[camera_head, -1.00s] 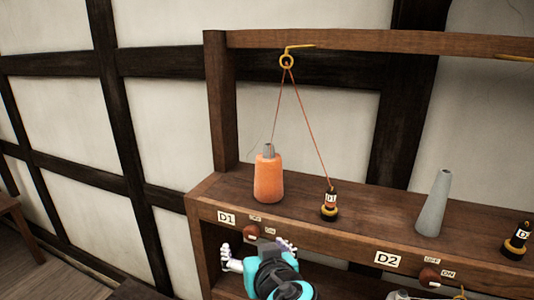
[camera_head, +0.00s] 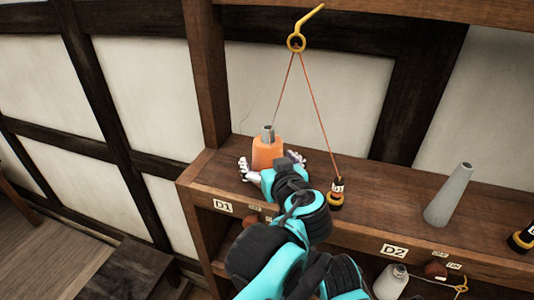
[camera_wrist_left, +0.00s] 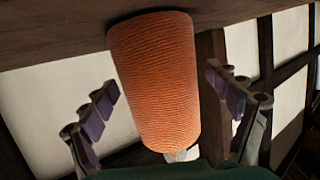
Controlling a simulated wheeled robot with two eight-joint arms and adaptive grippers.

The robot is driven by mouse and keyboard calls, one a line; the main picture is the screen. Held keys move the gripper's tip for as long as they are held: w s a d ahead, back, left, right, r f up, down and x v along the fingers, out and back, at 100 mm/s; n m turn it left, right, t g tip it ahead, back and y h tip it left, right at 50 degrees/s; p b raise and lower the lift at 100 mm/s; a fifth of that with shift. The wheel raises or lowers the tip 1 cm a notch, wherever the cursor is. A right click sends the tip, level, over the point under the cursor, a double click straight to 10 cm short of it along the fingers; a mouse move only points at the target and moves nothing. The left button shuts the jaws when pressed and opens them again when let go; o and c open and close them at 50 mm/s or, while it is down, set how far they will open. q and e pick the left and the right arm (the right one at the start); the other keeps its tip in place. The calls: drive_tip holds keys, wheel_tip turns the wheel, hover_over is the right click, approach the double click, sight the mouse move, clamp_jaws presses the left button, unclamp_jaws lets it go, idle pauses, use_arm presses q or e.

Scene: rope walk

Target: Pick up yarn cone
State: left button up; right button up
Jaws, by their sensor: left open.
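The orange yarn cone (camera_head: 266,152) stands upright on the wooden shelf by the D1 label, with a grey tip on top. Its thread runs up to a yellow hook eye. My left gripper (camera_head: 272,170) is open at the cone, with one finger on each side of it. In the left wrist view the orange cone (camera_wrist_left: 158,80) fills the space between the spread fingers of my left gripper (camera_wrist_left: 165,105), with gaps visible on both sides. The lower part of the cone is hidden by the gripper in the head view. My right gripper is not in view.
A grey bare cone (camera_head: 448,196) stands farther right. A wooden post (camera_head: 207,80) rises at the left. A whitish cone (camera_head: 390,281) sits below.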

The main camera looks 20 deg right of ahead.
use_arm(q)
drive_tip(key=shift+w+f, duration=0.15)
drive_tip(key=shift+w, duration=0.25)
drive_tip(key=shift+v, duration=0.85)
drive_tip(key=shift+c, duration=0.6)
drive_tip(key=shift+w+f, duration=0.15)
drive_tip(key=shift+w, duration=0.25)
drive_tip(key=c, duration=1.3)
drive_tip(key=shift+o, duration=0.2)
drive_tip(key=shift+s, duration=0.1)
